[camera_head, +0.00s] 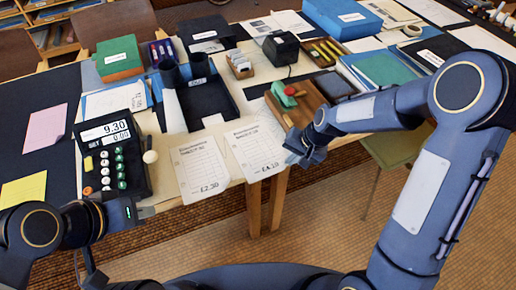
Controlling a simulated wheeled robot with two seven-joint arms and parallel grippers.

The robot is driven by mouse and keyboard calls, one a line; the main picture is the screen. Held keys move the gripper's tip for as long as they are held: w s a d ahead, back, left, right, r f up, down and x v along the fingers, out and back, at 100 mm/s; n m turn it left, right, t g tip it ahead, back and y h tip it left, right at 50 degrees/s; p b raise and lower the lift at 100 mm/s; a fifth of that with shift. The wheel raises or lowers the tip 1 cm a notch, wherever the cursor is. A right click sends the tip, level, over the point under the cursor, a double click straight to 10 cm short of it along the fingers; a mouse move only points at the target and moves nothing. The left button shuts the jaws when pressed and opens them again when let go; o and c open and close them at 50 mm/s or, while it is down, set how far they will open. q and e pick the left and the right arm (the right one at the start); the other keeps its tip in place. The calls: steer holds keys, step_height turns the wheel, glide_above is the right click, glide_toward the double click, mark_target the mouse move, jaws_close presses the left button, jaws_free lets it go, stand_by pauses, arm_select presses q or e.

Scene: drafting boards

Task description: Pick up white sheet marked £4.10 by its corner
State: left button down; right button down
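Two white printed sheets overhang the table's front edge. The right sheet (257,146) has a handwritten price at its bottom that looks like £4.10, though the small digits are hard to read. My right gripper (293,153) is at the right sheet's lower right corner and covers part of that edge. I cannot tell whether its fingers are apart or closed on the paper. My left gripper (138,211) is low at the left, beside the front of the black cash register (112,160), away from both sheets; its fingers are unclear.
A wooden tray (312,101) with a green and red stamp lies behind the right sheet. Blue folders (380,68) fill the right. Open floor (320,215) lies before the table.

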steer(key=shift+r, duration=0.1)
stand_by(0.4)
step_height(320, 180, up, 7)
steer(key=p, duration=0.6)
steer(key=shift+r, duration=0.15)
stand_by(0.6)
stand_by(0.3)
